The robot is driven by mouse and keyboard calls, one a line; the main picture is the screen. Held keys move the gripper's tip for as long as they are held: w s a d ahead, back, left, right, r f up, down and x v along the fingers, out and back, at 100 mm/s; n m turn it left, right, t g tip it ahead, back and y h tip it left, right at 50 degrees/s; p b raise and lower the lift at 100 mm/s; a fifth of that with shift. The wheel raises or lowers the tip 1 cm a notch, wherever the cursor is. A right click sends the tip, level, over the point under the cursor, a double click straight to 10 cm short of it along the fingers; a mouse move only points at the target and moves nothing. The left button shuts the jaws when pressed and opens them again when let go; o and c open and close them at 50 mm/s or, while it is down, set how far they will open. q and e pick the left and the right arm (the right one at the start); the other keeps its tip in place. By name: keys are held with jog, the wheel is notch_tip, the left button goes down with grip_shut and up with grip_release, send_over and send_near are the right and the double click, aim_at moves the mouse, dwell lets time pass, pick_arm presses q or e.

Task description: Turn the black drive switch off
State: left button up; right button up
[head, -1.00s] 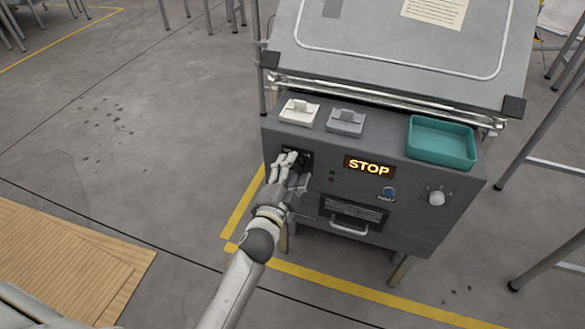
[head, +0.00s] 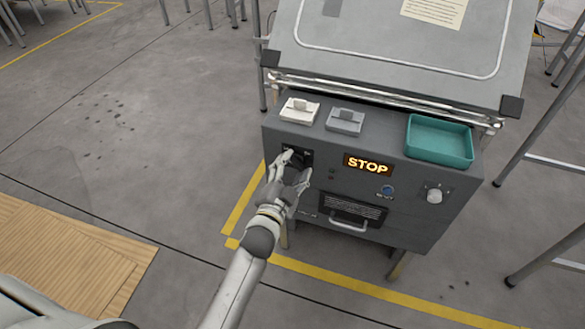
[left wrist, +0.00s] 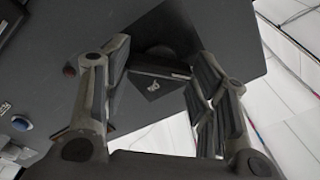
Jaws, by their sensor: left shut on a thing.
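The black drive switch (head: 301,155) is at the upper left of the grey machine's front panel, partly hidden by my left gripper. My left gripper (head: 296,167) is at the panel with its fingers around the switch, shut on it. The switch's exact angle is hard to tell. My right gripper is not in view.
A lit STOP display (head: 368,165), a blue button (head: 387,190) and a white knob (head: 434,196) are to the right on the panel. A white block (head: 300,111), a grey block (head: 345,121) and a teal tray (head: 440,140) are on top. A drawer-like handle (head: 348,226) is below.

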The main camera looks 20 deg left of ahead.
pick_arm(q)
jog(key=o, duration=1)
jog(key=s, duration=1.2)
jog(key=shift+a, duration=0.2)
jog(key=shift+f, duration=0.1)
